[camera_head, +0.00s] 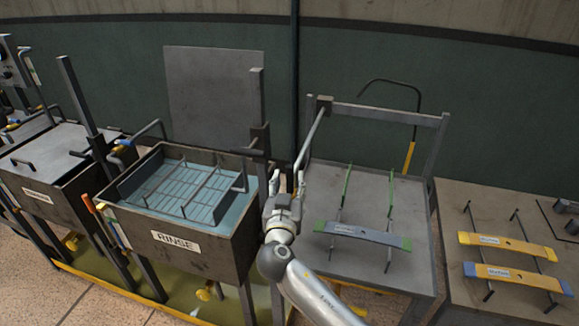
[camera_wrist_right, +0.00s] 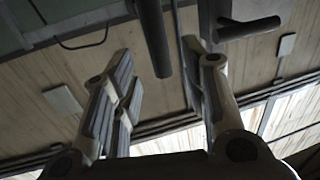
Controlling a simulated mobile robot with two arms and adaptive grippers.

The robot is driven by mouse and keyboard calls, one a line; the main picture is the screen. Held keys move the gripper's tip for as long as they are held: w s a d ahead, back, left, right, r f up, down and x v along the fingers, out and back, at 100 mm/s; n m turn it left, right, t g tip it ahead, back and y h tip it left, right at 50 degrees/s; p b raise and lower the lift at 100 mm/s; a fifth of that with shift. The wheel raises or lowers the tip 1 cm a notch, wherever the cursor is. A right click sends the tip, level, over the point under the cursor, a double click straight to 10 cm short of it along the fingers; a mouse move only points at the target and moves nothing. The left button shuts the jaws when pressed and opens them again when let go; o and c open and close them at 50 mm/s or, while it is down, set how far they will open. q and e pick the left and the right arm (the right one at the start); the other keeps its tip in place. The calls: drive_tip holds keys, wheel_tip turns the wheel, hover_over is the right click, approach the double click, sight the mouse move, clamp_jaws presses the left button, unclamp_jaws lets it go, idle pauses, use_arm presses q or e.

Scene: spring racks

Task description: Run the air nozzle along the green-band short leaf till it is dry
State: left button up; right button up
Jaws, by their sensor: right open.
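The green-band short leaf (camera_head: 385,238) is a slightly bowed blue-grey strip with green ends and a pale label. It lies across two thin rods on the grey table right of the rinse tank. An air nozzle with a yellow handle (camera_head: 408,158) hangs from a dark curved hose behind that table. My right gripper (camera_head: 285,187) is raised between the rinse tank and the table, left of the leaf and apart from it. Its fingers point up and are open and empty, as the wrist view (camera_wrist_right: 160,62) also shows. My left gripper is out of view.
The rinse tank (camera_head: 178,251) holds blue liquid and a wire rack. A grey upright (camera_head: 258,100) stands close to my right gripper, and a sloping bar (camera_head: 314,134) is above it. A closed tank (camera_head: 52,190) stands left.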

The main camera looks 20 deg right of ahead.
sight(289, 175)
drive_tip(key=shift+p+x, duration=0.7)
drive_tip(key=shift+x, duration=1.7)
drive_tip(key=shift+c, duration=0.2)
clamp_jaws()
